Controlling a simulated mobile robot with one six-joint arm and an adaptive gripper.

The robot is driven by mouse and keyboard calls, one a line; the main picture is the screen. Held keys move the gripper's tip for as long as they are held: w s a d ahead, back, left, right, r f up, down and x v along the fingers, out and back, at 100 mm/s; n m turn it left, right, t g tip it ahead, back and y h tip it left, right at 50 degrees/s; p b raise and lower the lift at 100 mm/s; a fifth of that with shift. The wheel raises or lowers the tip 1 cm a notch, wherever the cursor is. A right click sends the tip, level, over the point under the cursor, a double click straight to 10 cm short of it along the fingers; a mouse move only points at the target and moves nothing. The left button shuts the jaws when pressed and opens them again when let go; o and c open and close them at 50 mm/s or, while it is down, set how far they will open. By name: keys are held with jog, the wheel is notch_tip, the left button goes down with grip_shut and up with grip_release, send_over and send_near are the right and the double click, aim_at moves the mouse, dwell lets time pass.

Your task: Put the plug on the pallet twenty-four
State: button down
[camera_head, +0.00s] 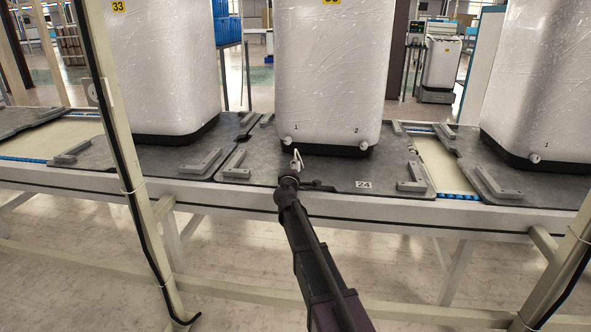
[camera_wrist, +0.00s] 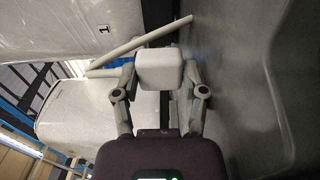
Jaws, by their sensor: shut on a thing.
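The white plug (camera_wrist: 160,68) is between the two fingers of my gripper (camera_wrist: 160,74) in the wrist view, and the fingers are shut on it. A thin pale cable (camera_wrist: 145,39) shows just beyond the plug. In the head view my gripper (camera_head: 290,179) is over the front part of the grey pallet (camera_head: 335,178) labelled 24, with the white plug (camera_head: 297,158) at its tip. The pallet's dark surface also shows in the wrist view (camera_wrist: 240,80). I cannot tell whether the plug touches the pallet.
A tall wrapped white unit (camera_head: 330,70) stands on pallet 24, with round knobs marked 1 and 2 at its base. Similar units stand left (camera_head: 160,70) and right (camera_head: 545,80). Raised grey blocks (camera_head: 411,180) line the pallet edges. The pallet's front strip is mostly bare.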

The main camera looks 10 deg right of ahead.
jog(key=shift+c, duration=2.1)
grip_release()
jog(key=shift+f, duration=0.1)
jog(key=shift+r+p, duration=0.45)
jog(key=shift+p, duration=0.15)
jog(key=shift+s+r, duration=0.1)
jog(key=shift+s, duration=0.1)
jog(key=v, duration=1.1)
jog(key=shift+s, duration=0.2)
jog(key=shift+s+a, duration=0.1)
jog(key=shift+a, duration=0.05)
